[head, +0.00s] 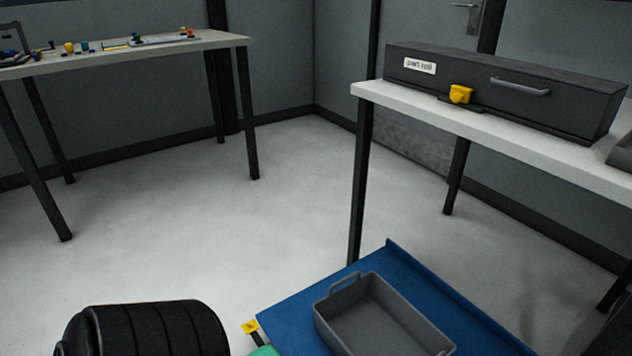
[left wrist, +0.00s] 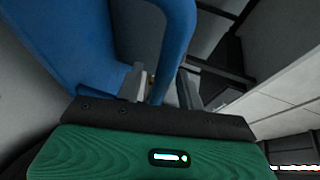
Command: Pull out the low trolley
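The low trolley has a blue deck (head: 290,308) with a raised back edge and stands at the bottom of the head view, partly under the right table. A grey open bin (head: 380,312) stands on it. In the left wrist view, blue trolley parts (left wrist: 70,35) fill the upper left, and a curved blue bar (left wrist: 176,40) runs down between the fingers of my left gripper (left wrist: 163,86). The fingers are apart, and I see no clear grip on the bar. My right gripper is out of view.
A white-topped table (head: 480,122) on the right carries a long dark case (head: 500,85) with a yellow latch (head: 460,94). Another table (head: 215,40) with small coloured parts stands at the back left. The pale floor (head: 200,230) between the tables is clear.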

